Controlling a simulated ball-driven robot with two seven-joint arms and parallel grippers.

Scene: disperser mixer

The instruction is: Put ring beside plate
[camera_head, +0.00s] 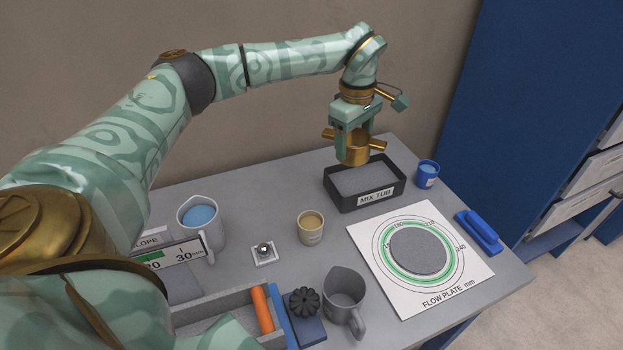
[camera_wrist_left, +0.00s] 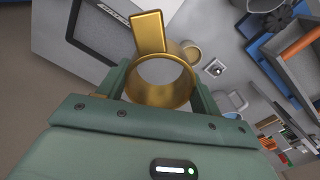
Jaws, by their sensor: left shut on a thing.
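The brass ring (camera_head: 354,150), a short open cylinder with side handles, is held between the fingers of my left gripper (camera_head: 352,140). It hangs over the back edge of the mix tub (camera_head: 337,196). In the left wrist view the ring (camera_wrist_left: 160,85) sits between the green fingers and I look through its opening. The white flow plate (camera_head: 398,293) lies at the right of the table. A grey disc of material (camera_head: 418,250) lies in its green circle. My right gripper is not in view.
A blue cup (camera_head: 427,174) stands right of the tub, and a blue-handled tool (camera_head: 478,232) lies along the plate's right edge. A beige cup (camera_head: 310,228), a grey jug (camera_head: 344,297) and a jug of blue liquid (camera_head: 201,222) stand to the left. The table's right edge is close to the plate.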

